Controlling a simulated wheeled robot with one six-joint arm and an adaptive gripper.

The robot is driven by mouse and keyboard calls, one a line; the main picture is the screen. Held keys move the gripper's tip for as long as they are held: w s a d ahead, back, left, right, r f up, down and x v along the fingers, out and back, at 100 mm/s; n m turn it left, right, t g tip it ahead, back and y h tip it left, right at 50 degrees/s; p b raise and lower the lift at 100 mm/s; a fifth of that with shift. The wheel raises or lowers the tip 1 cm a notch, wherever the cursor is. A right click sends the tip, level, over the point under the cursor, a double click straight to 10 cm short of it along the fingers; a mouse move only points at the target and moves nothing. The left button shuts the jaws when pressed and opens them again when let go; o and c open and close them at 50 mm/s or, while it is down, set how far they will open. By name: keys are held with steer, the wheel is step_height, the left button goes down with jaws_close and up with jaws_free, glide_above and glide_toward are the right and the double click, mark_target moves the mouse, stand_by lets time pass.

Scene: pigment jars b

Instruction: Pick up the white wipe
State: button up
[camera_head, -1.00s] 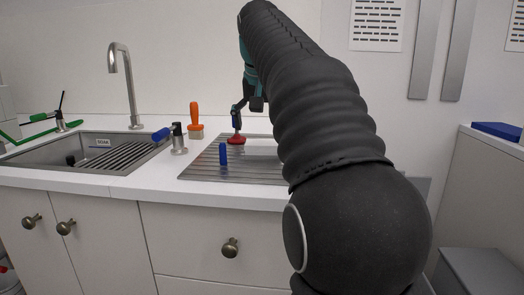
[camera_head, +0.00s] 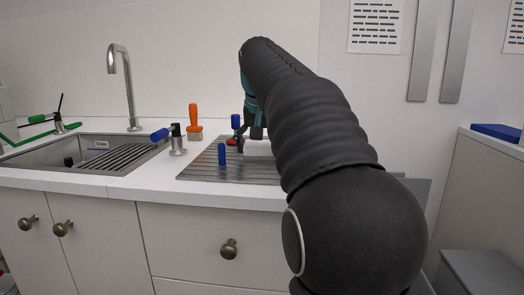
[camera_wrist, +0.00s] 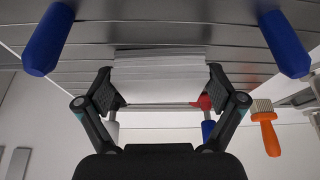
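The white wipe (camera_wrist: 160,75) is a flat, pale, block-like piece on the grey ribbed drainboard (camera_head: 205,172). In the head view part of the wipe (camera_head: 258,148) shows below my gripper (camera_head: 253,134); my arm hides its right side. In the wrist view my gripper (camera_wrist: 162,90) has its two fingers spread wide, one at each side of the wipe. The finger pads are close to the wipe's side edges; I cannot tell whether they touch it.
Blue-handled pieces stand close by, one at the front (camera_head: 222,154) and one with a red base (camera_head: 235,122) behind. An orange-handled brush (camera_head: 194,118) stands further back. The sink (camera_head: 90,150) and its tap (camera_head: 128,85) are left.

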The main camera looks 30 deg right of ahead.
mark_target(267, 142)
steer(key=shift+c, duration=0.8)
steer(key=shift+r, duration=0.1)
steer(key=shift+r, duration=0.55)
steer(key=r+p, duration=0.1)
steer(key=r, duration=0.1)
steer(key=d+r, duration=0.1)
steer(key=r, duration=0.1)
steer(key=shift+d+p, duration=0.2)
steer(key=shift+p, duration=0.2)
steer(key=s+d+r, duration=0.1)
steer(key=d+r, duration=0.4)
steer(key=d, duration=0.5)
steer(key=shift+s+r, duration=0.15)
steer(key=shift+r, duration=0.2)
steer(key=shift+d, duration=0.15)
